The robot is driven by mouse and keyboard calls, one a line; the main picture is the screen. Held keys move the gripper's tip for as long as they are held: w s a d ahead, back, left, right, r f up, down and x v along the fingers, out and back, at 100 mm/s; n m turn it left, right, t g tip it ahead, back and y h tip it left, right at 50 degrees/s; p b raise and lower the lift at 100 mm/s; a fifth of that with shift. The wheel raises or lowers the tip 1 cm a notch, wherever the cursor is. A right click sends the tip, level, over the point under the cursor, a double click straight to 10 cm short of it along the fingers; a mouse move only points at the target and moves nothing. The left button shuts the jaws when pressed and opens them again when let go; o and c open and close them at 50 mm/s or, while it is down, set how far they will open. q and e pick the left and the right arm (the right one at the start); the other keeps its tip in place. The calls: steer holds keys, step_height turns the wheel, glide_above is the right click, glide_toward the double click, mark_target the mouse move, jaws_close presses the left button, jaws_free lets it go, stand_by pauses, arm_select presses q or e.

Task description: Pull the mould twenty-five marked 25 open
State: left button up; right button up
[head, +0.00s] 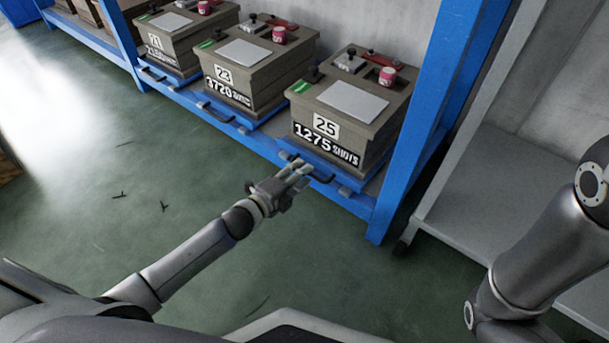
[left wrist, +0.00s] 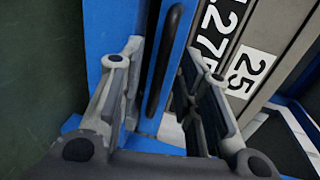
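The mould marked 25 (head: 372,128) is a grey-brown box labelled "1275 SHOTS", sitting on a blue pull-out base (head: 345,184) low in the rack. A black bar handle (head: 322,179) is on the base's front; it also shows in the left wrist view (left wrist: 166,60). My left gripper (head: 300,172) is at this handle. In the left wrist view, its fingers (left wrist: 160,65) are apart, one on each side of the handle, with gaps visible. The 25 label (left wrist: 246,72) shows beyond the right finger. My right gripper is out of view.
Moulds marked 23 (head: 243,80) and 21 (head: 180,50) stand to the left in the same blue rack. A blue post (head: 420,125) rises right of mould 25. A grey shelf unit (head: 490,190) stands further right. The green floor (head: 130,195) before the rack is mostly clear.

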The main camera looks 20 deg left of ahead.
arm_select(q)
steer(key=shift+b+x, duration=0.45)
steer(key=shift+x, duration=0.8)
jaws_close()
